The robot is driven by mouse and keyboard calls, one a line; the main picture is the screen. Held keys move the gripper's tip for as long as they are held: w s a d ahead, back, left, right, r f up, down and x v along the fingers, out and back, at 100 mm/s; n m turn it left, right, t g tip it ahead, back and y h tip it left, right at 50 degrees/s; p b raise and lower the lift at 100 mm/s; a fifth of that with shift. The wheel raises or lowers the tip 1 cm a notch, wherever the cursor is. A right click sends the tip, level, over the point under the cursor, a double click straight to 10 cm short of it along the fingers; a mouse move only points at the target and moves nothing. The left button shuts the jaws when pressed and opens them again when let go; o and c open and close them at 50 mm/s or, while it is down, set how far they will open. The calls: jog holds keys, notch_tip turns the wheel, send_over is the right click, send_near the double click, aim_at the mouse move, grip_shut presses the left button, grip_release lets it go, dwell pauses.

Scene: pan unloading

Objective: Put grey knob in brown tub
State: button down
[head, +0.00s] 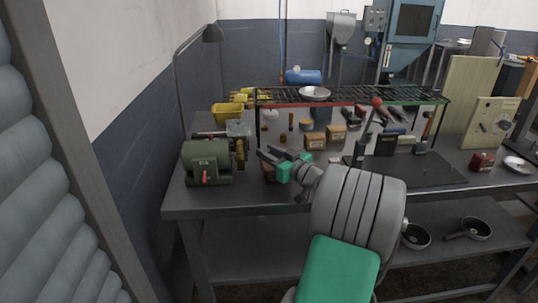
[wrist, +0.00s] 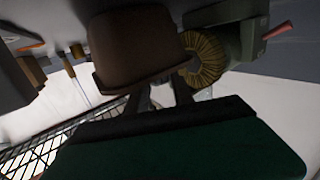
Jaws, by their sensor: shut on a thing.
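The brown tub (wrist: 133,45) fills the upper middle of the wrist view, just beyond my fingertips. In the head view a small part of it (head: 267,171) shows behind my gripper, on the bench. My gripper (head: 270,157) is at the left part of the bench, over or beside the tub; I cannot tell whether it touches it. In the wrist view its two fingers (wrist: 164,93) reach toward the tub's edge with a small gap between them. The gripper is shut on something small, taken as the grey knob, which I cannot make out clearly.
A green bench grinder (head: 207,162) stands left of my gripper, with its wire wheel (wrist: 205,58) close to the tub. A wire rack (head: 370,95) spans the bench behind. Small boxes (head: 314,140) stand under it. A dark mat (head: 420,172) lies to the right.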

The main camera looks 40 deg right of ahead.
jog(key=c, duration=1.5)
grip_release()
jog(key=shift+f, duration=0.3)
jog(key=o, duration=0.4)
jog(key=shift+f, duration=0.15)
jog(key=shift+r+p, duration=0.35)
jog(key=shift+p, duration=0.15)
jog(key=shift+r+p, duration=0.65)
jog(key=shift+p, duration=0.2)
jog(key=shift+s+d+f+b, duration=0.1)
jog(key=shift+s+f+b, duration=0.2)
jog(key=shift+s, duration=0.2)
jog(key=shift+s+d+f+b, duration=0.1)
jog(key=shift+s+f+b, duration=0.1)
jog(key=shift+s+b, duration=0.25)
jog(key=s, duration=0.6)
jog(key=s+r, duration=0.1)
jog(key=s, duration=0.3)
jog(key=shift+a+r+b, duration=0.1)
jog(key=shift+a+b, duration=0.1)
jog(key=shift+b, duration=0.2)
